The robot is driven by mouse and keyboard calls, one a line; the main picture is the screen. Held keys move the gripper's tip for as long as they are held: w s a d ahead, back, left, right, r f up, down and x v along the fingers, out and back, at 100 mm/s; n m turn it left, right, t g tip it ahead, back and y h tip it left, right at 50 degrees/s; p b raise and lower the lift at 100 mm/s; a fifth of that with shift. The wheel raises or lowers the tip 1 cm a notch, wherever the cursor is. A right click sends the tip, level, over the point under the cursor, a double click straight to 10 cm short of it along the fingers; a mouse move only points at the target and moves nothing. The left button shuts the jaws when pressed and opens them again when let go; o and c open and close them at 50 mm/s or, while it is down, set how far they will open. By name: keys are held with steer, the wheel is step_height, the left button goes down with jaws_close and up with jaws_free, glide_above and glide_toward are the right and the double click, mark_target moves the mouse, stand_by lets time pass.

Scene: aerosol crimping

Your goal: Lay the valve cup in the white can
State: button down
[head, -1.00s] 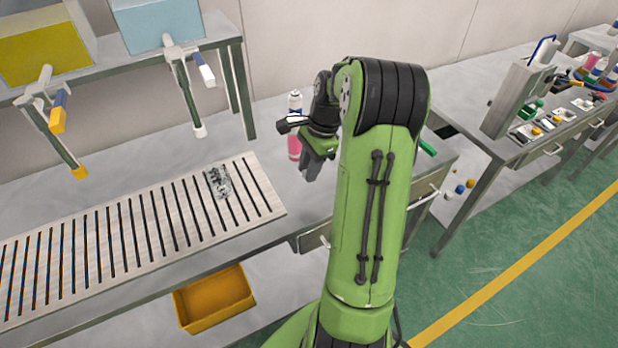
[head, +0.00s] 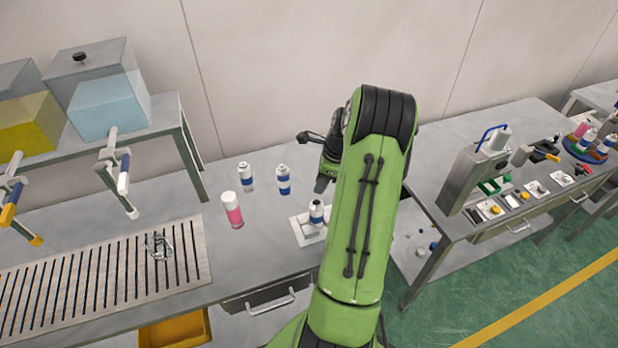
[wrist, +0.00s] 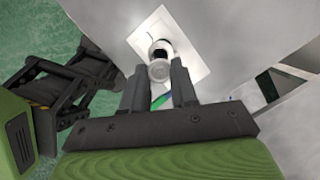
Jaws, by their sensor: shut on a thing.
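In the head view, my gripper (head: 321,185) is above and just behind the can in the picture. The cup cannot be made out there. Whether it touches the can cannot be told.
Two white-and-blue cans (head: 246,178) (head: 283,181) and a pink-and-white can (head: 232,211) stand left of the plate. A slatted grate (head: 100,275) with a clear crumpled item lies further left. A press (head: 478,172) stands on the right bench.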

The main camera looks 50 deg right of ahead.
steer(key=shift+w+a+f, duration=0.1)
steer(key=shift+w+a, duration=0.1)
steer(key=b, duration=0.5)
glide_above(319, 204)
step_height(319, 204, down, 5)
steer(key=shift+r, duration=0.15)
steer(key=shift+w+f, duration=0.1)
steer(key=shift+f, duration=0.4)
steer(key=shift+r+p, duration=0.1)
steer(key=shift+p, duration=0.4)
stand_by(0.5)
steer(key=shift+c, duration=1.2)
jaws_free()
steer(key=shift+r, duration=0.1)
